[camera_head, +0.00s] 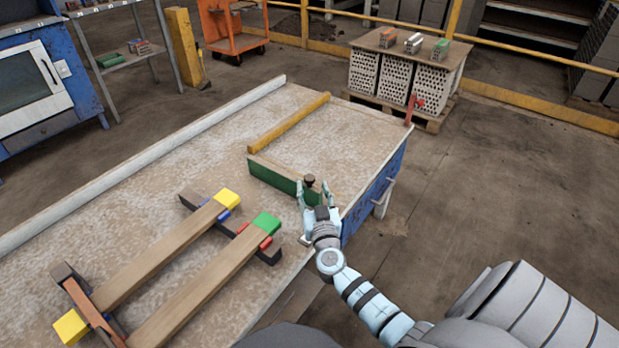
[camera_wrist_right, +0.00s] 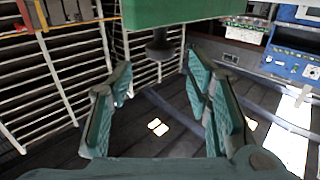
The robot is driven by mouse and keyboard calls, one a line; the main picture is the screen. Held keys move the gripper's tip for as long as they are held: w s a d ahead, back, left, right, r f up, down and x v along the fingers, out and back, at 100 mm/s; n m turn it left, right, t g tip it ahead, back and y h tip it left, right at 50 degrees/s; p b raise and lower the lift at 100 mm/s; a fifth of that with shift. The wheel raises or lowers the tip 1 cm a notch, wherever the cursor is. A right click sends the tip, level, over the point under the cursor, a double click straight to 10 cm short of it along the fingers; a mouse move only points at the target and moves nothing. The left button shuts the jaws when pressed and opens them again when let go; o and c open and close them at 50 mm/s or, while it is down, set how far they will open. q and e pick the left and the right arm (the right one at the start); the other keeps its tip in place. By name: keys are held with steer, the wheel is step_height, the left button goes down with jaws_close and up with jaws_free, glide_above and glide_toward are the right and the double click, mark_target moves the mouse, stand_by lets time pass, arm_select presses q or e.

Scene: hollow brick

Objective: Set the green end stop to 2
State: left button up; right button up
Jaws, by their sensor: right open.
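The green end stop (camera_head: 272,178) is a long green block lying across the table near its right edge, with a dark knob (camera_head: 310,180) at its near end. My right gripper (camera_head: 314,191) is open at that end, its fingers on either side of the knob. In the right wrist view the green block (camera_wrist_right: 155,13) fills the top, and the dark knob (camera_wrist_right: 160,48) sits between and just beyond the open fingertips (camera_wrist_right: 160,68). I cannot tell whether a finger touches it. No scale numbers are readable. My left gripper is not in view.
A yellow bar (camera_head: 290,122) meets the stop's far end on the table (camera_head: 150,188). Wooden beams with yellow and green (camera_head: 267,223) ends rest on dark supports at front left. A red post (camera_head: 411,108) stands at the far right corner. Bricks sit on a pallet stack (camera_head: 393,75) behind.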

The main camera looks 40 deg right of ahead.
mark_target(310, 181)
steer(key=b+x, duration=0.1)
steer(key=x, duration=0.5)
jaws_close()
